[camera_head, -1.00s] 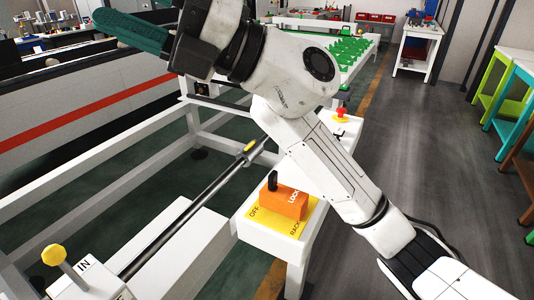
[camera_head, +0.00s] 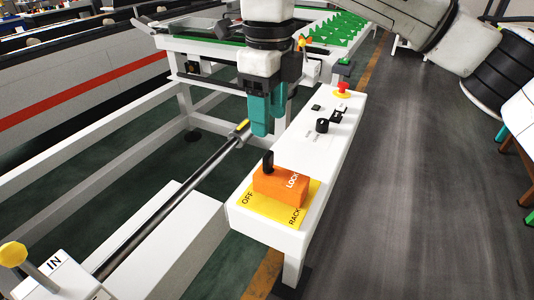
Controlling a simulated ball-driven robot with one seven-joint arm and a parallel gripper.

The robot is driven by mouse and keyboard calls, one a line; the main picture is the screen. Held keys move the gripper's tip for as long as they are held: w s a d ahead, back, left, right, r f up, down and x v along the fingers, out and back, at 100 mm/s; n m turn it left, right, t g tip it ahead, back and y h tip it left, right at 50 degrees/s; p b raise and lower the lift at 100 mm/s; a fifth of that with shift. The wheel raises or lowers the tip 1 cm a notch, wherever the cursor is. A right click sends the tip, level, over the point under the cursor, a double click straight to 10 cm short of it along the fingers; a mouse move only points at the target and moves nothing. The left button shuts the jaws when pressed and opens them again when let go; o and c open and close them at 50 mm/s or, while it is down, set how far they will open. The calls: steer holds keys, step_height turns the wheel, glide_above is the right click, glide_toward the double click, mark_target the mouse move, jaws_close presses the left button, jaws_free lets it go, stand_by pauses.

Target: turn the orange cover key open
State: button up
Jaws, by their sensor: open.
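The orange cover (camera_head: 281,186), marked LOCK, sits on a yellow plate (camera_head: 287,214) at the near end of the white control panel. The plate reads OFF and RACK. A black key handle (camera_head: 267,160) stands upright at the cover's left end. My gripper (camera_head: 268,120) has teal fingers pointing down. It is open and empty, above and beyond the key and apart from it in the picture. Its fingers overlap each other in this view, so the gap between them is partly hidden.
Farther along the panel (camera_head: 326,160) are a black knob (camera_head: 322,126) and a red button (camera_head: 342,88). A steel rod (camera_head: 175,200) runs left of the panel, with a yellow-knobbed lever (camera_head: 13,254) at the lower left. Grey floor lies open on the right.

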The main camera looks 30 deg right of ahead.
mark_target(268, 154)
step_height(268, 154, down, 10)
steer(key=shift+r, duration=0.25)
steer(key=shift+c, duration=0.4)
steer(key=shift+a, duration=0.1)
jaws_close()
